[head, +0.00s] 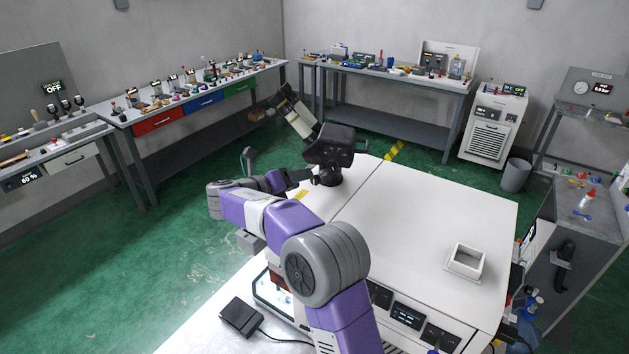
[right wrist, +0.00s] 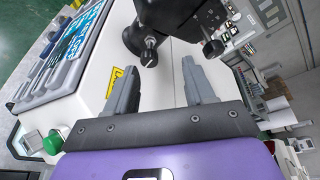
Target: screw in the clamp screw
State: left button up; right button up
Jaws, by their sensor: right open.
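A black clamp-like device (head: 330,148) with a pale tube (head: 298,117) stands at the far left corner of the white machine top. In the right wrist view its black body (right wrist: 180,14) fills the top. A small dark screw with a bright metal end (right wrist: 149,52), which looks like the clamp screw, sticks out from it towards my right gripper (right wrist: 160,68). My right gripper is open and empty, its fingertips just short of the screw, one to each side. In the head view my right gripper (head: 296,178) is left of the device's base. My left gripper is not in view.
The white machine top (head: 430,210) is mostly clear, with a small white square frame (head: 466,261) at the right. A second dark knob (right wrist: 212,48) is close to the right finger. A black pedal box (head: 241,317) lies at the front. Loaded workbenches line the walls.

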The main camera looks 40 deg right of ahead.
aim_at(313, 181)
jog(key=shift+w+f, duration=0.2)
jog(key=shift+f, duration=1.05)
jog(key=x, duration=0.3)
jog(key=p+x, duration=0.1)
jog(key=x, duration=0.3)
jog(key=shift+r, duration=0.25)
jog(key=shift+w+d+f, duration=0.1)
jog(key=shift+d+f, duration=0.05)
jog(key=shift+d, duration=0.05)
jog(key=shift+c, duration=0.3)
grip_shut()
